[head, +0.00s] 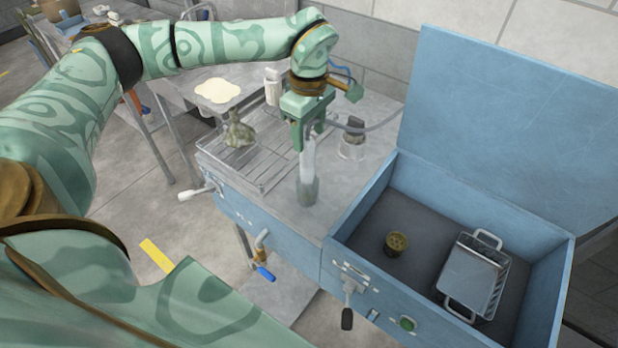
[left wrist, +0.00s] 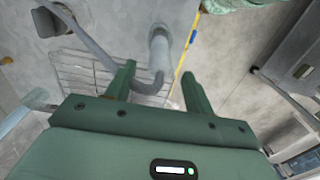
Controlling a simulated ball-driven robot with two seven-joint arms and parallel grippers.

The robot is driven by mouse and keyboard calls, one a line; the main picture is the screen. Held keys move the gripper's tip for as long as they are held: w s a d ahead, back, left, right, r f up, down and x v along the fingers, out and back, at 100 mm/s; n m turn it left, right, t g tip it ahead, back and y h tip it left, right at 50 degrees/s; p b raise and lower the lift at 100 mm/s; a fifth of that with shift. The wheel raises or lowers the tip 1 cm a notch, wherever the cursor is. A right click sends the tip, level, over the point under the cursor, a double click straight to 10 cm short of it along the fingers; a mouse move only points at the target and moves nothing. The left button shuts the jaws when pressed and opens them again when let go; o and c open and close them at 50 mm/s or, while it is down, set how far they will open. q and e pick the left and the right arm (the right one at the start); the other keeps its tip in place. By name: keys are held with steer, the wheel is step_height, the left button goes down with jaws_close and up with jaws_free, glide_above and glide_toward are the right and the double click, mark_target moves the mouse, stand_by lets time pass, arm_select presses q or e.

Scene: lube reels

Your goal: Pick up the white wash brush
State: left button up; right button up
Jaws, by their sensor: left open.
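A pale, upright cylinder (head: 308,158), which looks like the white wash brush, stands on the grey washer top (head: 350,185), its lower part greyer. My left gripper (head: 309,138) is above it, pointing down with the jaws open. In the left wrist view the pale cylinder (left wrist: 159,48) shows beyond and between the two spread fingers of my left gripper (left wrist: 158,80), with a grey hose (left wrist: 95,48) curving to it. Whether the fingers touch it cannot be told. My right gripper is in neither view.
A wire rack (head: 262,165) lies left of the cylinder, with a grey-green lump (head: 239,130) on it. The blue basin (head: 440,200), lid raised, holds a small round part (head: 396,243) and a metal basket (head: 474,277). A small jar (head: 352,143) stands behind.

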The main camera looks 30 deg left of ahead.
mark_target(307, 152)
arm_select(q)
steer(key=shift+s+f, duration=0.15)
steer(key=shift+f, duration=0.55)
steer(key=f, duration=0.5)
steer(key=shift+a, duration=0.2)
jaws_close()
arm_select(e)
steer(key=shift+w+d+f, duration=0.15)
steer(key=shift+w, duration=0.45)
